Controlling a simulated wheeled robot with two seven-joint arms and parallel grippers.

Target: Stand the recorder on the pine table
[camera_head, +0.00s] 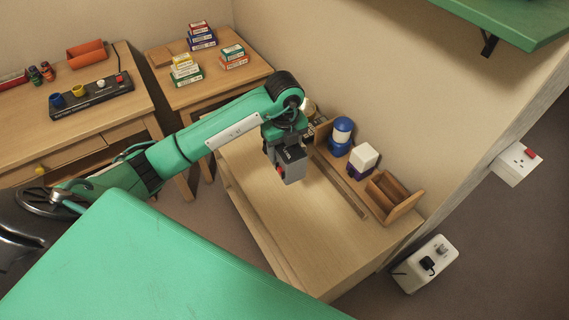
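My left gripper (285,143) comes in from the left and points down. It is shut on a small grey and black box with a red patch, which looks like the recorder (293,171). The fingertips are mostly hidden by the wrist and the recorder. My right gripper is not in view.
Along the table's back edge stand a blue and white canister (341,138), a white-topped dark block (362,160) and a wooden rack (393,196). The front of the tabletop is clear. A side table (215,88) holds several small boxes. A green shelf (510,22) juts out upper right.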

